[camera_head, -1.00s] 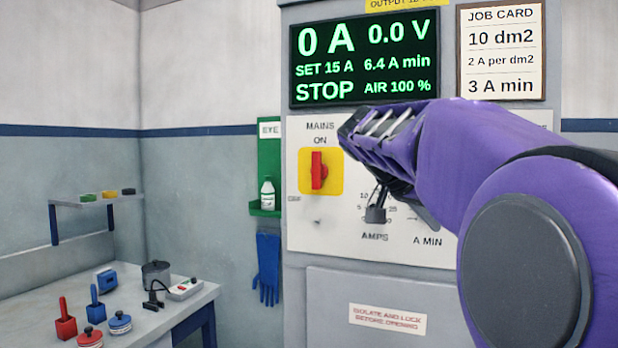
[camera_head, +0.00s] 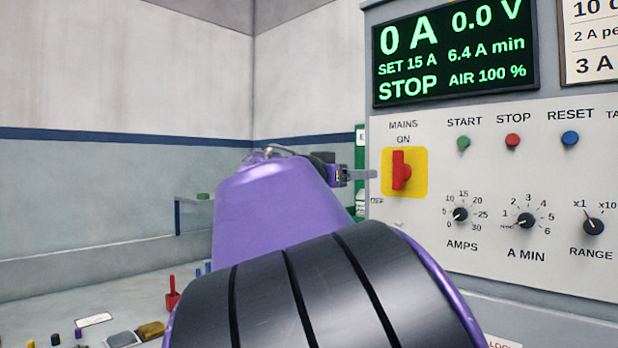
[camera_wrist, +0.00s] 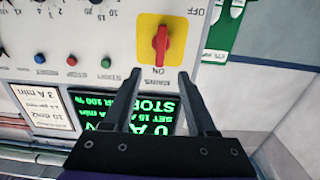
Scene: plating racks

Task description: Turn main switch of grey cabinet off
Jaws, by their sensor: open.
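The mains switch is a red handle (camera_head: 401,170) on a yellow plate (camera_head: 421,185), on the front of the grey cabinet (camera_head: 460,275). The handle stands upright, toward the ON label; the OFF label is at lower left. In the wrist view, seen upside down, the red handle (camera_wrist: 161,44) lies just beyond my fingertips. My gripper (camera_head: 366,174) is at the left of the switch in the head view, its tip close to the plate; contact cannot be told. In the wrist view my gripper (camera_wrist: 160,75) is open, with nothing between its fingers.
The display (camera_head: 455,52) reads 0 A, 0.0 V, STOP. Start (camera_head: 463,144), stop (camera_head: 512,140) and reset (camera_head: 570,138) buttons and several knobs sit right of the switch. A bench (camera_head: 60,300) with small items is at lower left. My arm hides part of the view.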

